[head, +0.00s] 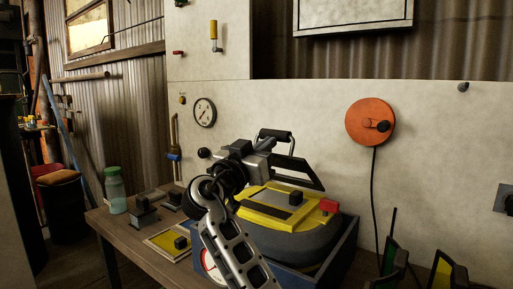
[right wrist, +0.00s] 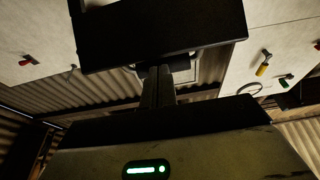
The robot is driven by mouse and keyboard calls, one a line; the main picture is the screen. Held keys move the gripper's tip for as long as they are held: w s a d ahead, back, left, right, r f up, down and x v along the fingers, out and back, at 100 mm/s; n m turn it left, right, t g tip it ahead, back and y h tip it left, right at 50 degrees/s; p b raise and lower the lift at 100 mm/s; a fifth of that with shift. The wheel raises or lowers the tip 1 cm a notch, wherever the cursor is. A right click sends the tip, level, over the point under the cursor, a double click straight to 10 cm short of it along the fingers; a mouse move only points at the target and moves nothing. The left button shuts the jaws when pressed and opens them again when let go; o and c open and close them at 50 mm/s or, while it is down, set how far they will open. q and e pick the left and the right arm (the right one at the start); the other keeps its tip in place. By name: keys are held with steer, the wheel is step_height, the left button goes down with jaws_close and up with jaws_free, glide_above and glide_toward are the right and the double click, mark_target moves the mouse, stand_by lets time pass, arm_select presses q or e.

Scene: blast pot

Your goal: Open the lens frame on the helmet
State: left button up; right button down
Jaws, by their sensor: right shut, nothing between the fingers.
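The helmet (head: 318,242) is a dark, rounded shape in a blue-grey box (head: 345,257) on the table. A yellow frame (head: 272,218) with a black knob (head: 295,198) and a red piece (head: 328,206) lies on top of it. My left gripper is not in view.
The wooden table (head: 125,228) holds a green jar (head: 115,190), small dark blocks and a yellow plate (head: 165,243). An orange disc (head: 370,122) with a hanging black cable is on the wall behind. Dark green-edged shapes (head: 444,272) stand at lower right.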

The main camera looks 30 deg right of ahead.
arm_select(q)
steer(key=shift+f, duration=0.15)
arm_select(e)
steer(key=shift+d, duration=0.15)
steer(key=shift+r, duration=0.15)
arm_select(q)
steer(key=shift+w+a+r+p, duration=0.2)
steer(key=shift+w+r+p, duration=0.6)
steer(key=shift+p, duration=0.65)
arm_select(e)
steer(key=w+d+r+y, duration=0.1)
steer(key=w+d+r, duration=0.2)
steer(key=d, duration=0.4)
steer(key=w+d+r+g+y, duration=0.1)
steer(key=w+d+r+y, duration=0.1)
steer(key=d, duration=0.5)
steer(key=shift+w+r, duration=0.5)
steer(key=shift+r, duration=0.15)
